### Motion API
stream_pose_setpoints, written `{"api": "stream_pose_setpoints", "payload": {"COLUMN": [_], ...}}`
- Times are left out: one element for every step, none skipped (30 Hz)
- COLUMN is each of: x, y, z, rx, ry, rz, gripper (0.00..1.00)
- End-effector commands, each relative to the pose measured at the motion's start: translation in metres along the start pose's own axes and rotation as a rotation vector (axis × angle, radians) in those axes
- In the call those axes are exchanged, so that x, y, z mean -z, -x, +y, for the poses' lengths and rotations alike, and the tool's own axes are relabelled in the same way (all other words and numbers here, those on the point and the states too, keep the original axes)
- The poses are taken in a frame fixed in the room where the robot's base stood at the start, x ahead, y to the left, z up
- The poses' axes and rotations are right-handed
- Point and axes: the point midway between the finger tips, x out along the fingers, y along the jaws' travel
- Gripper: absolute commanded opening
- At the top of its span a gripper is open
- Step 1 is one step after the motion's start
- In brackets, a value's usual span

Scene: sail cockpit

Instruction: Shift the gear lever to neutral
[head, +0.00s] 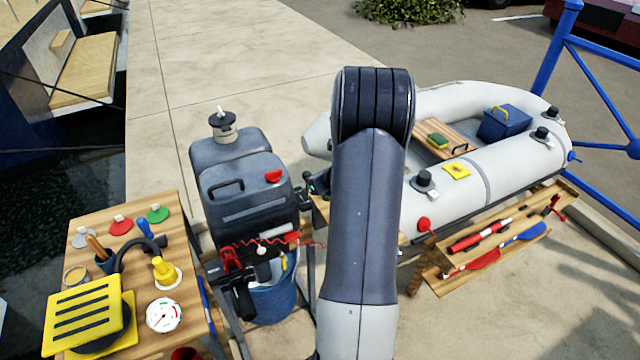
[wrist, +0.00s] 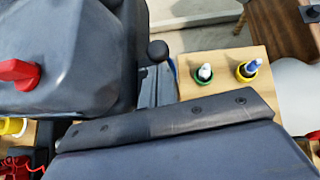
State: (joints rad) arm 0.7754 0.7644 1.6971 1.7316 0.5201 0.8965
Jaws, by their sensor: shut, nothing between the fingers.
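The outboard motor (head: 250,190) stands left of my arm in the head view, a dark grey cowl with a red handle. Its cowl fills the left of the wrist view (wrist: 75,65). A round black knob (wrist: 157,50) stands out at the cowl's right side; it looks like the gear lever's knob, though its shift position cannot be read. My gripper (wrist: 165,120) crosses the bottom of the wrist view as a dark body with a screwed black strip, nearer the camera than the knob. It is shut and empty; its fingertips are not clearly seen. My arm hides the area behind it in the head view.
A wooden board with green (wrist: 204,73) and yellow (wrist: 247,71) ringed plugs lies right of the knob. A cluttered bench (head: 190,275) stands left of the motor, a blue bucket (head: 270,300) below it, and a grey inflatable boat (head: 500,140) to the right.

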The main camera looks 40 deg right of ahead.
Motion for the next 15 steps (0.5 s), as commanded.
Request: {"api": "stream_pose_setpoints", "payload": {"x": [-0.004, -0.006, -0.008, -0.009, -0.011, -0.012, -0.013, -0.014, -0.015, -0.015, -0.016, -0.016, -0.017, -0.017, -0.017], "y": [-0.002, -0.004, -0.005, -0.006, -0.007, -0.008, -0.009, -0.010, -0.011, -0.011, -0.012, -0.012, -0.012, -0.013, -0.013], "z": [0.000, -0.001, -0.001, -0.002, -0.002, -0.002, -0.002, -0.003, -0.003, -0.003, -0.003, -0.003, -0.003, -0.003, -0.003], "rx": [-0.001, -0.001, 0.000, 0.000, 0.000, 0.000, 0.000, 0.000, 0.000, 0.000, 0.000, 0.000, 0.000, 0.000, 0.000], "ry": [0.003, 0.001, 0.001, 0.001, 0.001, 0.000, 0.000, 0.000, 0.000, 0.000, 0.000, -0.001, -0.001, -0.001, -0.001], "rz": [0.000, 0.000, -0.001, -0.001, 0.000, 0.000, 0.001, 0.001, 0.000, 0.000, 0.000, 0.000, 0.000, 0.000, 0.000], "gripper": [0.00, 0.00, 0.00, 0.00, 0.00, 0.00, 0.00, 0.00, 0.00, 0.00, 0.00, 0.00, 0.00, 0.00, 0.00]}}
